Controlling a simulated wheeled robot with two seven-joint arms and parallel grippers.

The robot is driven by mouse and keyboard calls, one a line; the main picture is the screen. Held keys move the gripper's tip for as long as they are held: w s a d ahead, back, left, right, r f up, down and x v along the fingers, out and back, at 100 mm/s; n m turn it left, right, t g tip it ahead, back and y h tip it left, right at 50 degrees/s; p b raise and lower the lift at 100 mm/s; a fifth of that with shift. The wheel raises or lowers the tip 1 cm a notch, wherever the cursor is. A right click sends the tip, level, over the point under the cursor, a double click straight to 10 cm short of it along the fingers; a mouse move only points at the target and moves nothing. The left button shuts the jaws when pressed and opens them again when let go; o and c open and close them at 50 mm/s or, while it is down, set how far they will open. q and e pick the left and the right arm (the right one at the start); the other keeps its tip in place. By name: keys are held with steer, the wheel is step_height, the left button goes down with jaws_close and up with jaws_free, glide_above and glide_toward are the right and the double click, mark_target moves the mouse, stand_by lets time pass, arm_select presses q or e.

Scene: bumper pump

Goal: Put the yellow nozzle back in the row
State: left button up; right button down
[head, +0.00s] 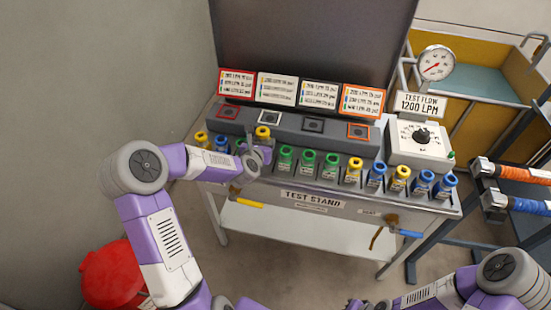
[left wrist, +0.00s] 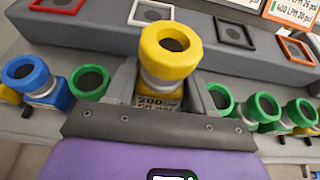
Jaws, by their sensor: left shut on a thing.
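My left gripper (head: 260,148) is shut on a yellow nozzle (head: 263,132), which stands upright between its fingers. In the left wrist view the yellow nozzle (left wrist: 170,50) shows large, with a label low on its body, above the level of the row. The row of nozzles runs along the front of the test stand (head: 312,196). A green nozzle (left wrist: 90,80) is on the left of the held one and another green nozzle (left wrist: 220,98) on its right. The gripper hides the slot and the nozzle's lower end. My right arm's end is at the bottom edge, its fingers unclear.
Other nozzles include a yellow one (head: 201,138), a blue one (head: 376,174) and a green one (head: 308,160). A grey ledge with framed squares (head: 313,125) rises behind the row. A red bin (head: 110,275) is on the floor.

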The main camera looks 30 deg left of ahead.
arm_select(q)
step_height(320, 180, down, 7)
steer(key=shift+w+f+b, duration=0.1)
steer(key=shift+b, duration=0.8)
steer(key=o, duration=1.2)
